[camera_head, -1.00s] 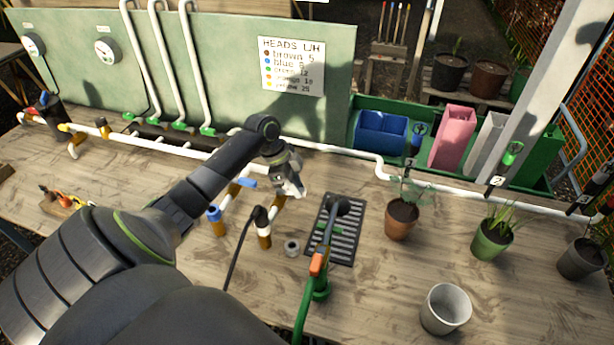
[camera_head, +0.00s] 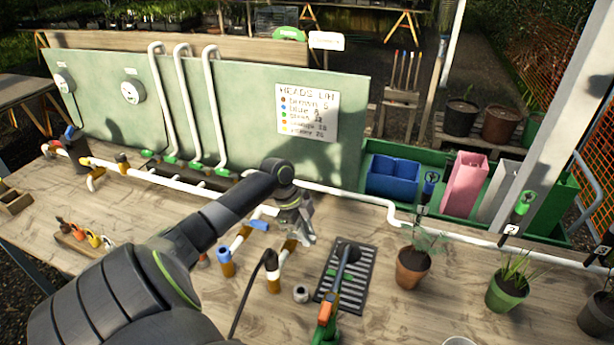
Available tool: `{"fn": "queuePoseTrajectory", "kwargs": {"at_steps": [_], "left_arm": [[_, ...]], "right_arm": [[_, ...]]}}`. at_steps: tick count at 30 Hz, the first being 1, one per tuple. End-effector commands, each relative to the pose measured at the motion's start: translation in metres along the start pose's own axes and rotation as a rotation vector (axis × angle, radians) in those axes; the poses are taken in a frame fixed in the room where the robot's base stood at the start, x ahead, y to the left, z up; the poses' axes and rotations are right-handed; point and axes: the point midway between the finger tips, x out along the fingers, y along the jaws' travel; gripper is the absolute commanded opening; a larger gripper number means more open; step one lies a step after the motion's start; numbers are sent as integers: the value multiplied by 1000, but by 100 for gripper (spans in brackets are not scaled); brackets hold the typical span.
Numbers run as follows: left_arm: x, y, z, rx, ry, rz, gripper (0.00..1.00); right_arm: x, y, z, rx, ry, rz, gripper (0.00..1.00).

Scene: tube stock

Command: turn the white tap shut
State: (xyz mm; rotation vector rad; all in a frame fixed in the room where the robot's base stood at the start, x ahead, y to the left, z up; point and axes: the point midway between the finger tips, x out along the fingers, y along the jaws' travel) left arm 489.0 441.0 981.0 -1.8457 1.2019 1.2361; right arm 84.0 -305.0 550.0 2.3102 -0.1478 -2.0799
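My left gripper (camera_head: 303,232) points down over the branch pipe whose end stub (camera_head: 271,261) has a white band. A small pale part shows at its fingertips, perhaps the white tap's handle. The gripper and my arm hide most of this spot, so I cannot tell whether the fingers are open or closed on it. A blue tap handle (camera_head: 259,224) sits on the neighbouring branch to the left, which ends in a blue-banded stub (camera_head: 226,262). My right gripper is not in view.
A black drain grate (camera_head: 352,285) holds a green spray hose with an orange part (camera_head: 325,312). Potted plants (camera_head: 412,268) stand to the right. A green panel (camera_head: 230,110) with gauges and white pipes rises behind. A black hose runs beside the white-banded stub.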

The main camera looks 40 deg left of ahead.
Motion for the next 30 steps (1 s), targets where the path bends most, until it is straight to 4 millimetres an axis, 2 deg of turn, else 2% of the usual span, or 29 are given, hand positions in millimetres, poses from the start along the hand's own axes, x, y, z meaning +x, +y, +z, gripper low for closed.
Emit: {"fn": "queuePoseTrajectory", "kwargs": {"at_steps": [1, 3, 4, 12, 16, 20, 30], "left_arm": [[0, 0, 0, -1, 0, 1, 28], [0, 0, 0, -1, 0, 0, 37], [0, 0, 0, -1, 1, 0, 38], [-1, 0, 0, -1, 1, -2, 38], [-9, -1, 0, 0, 0, -3, 38], [-28, -1, 1, 1, -4, -5, 38], [-95, -1, 2, 0, -4, -5, 38]], "right_arm": [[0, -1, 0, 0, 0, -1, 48], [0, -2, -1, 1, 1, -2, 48], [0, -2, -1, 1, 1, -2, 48], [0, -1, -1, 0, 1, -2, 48], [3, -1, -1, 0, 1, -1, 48], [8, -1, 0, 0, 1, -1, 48], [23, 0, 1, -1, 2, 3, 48]]}}
